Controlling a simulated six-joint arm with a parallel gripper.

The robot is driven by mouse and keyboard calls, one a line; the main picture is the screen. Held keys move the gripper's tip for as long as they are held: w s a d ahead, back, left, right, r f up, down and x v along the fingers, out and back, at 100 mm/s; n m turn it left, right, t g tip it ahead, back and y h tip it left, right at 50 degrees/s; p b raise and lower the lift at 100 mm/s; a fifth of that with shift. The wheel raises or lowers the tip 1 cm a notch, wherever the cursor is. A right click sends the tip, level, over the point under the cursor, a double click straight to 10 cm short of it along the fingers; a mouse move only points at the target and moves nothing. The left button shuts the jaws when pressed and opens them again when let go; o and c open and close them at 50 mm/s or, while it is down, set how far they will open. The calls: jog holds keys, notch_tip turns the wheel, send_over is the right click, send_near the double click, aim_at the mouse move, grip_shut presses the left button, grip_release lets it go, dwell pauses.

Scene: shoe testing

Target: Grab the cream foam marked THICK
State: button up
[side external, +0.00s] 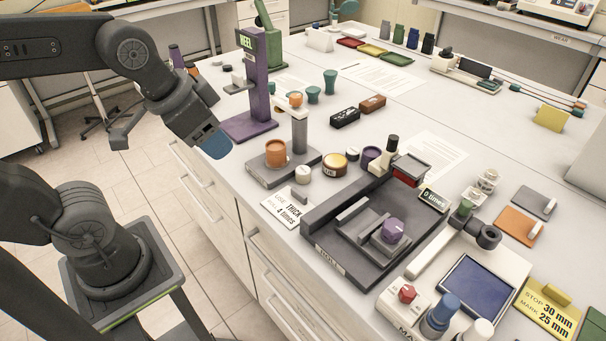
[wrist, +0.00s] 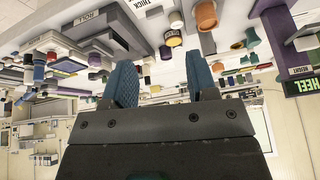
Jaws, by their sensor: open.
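My gripper (side external: 213,144) hangs over the near left edge of the bench, with blue finger pads. In the wrist view my gripper (wrist: 162,82) has its two fingers apart and nothing between them. I cannot pick out for sure a cream foam marked THICK. A white card (side external: 286,207) on the bench reads USE THICK and 4 times. A small off-white cylinder (side external: 302,174) stands right of it, beside a dark block; I cannot read any mark on it. My gripper is apart from all of these.
A purple stand marked HEEL (side external: 274,60) rises just right of my gripper. A dark rubbing machine (side external: 375,236) fills the bench front. A yellow block (side external: 550,117) lies far right.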

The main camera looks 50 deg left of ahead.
jog(key=w+a+f+m+g, duration=0.1)
jog(key=w+m+g, duration=0.1)
jog(key=w+m, duration=0.8)
jog(key=m+g+h, duration=0.1)
jog(key=m, duration=0.4)
send_near(302, 170)
jog(key=shift+m+g, duration=0.3)
jog(key=f, duration=0.1)
jog(key=w+f, duration=0.1)
jog(key=f, duration=0.2)
jog(key=shift+w+d+f, duration=0.15)
jog(key=shift+d, duration=0.25)
jog(key=shift+w+d+f, duration=0.1)
jog(key=shift+w+f, duration=0.05)
jog(key=shift+f, duration=1.2)
jog(key=shift+w+f, duration=0.1)
jog(key=shift+f, duration=1.3)
jog(key=c, duration=0.7)
jog(key=shift+r, duration=0.1)
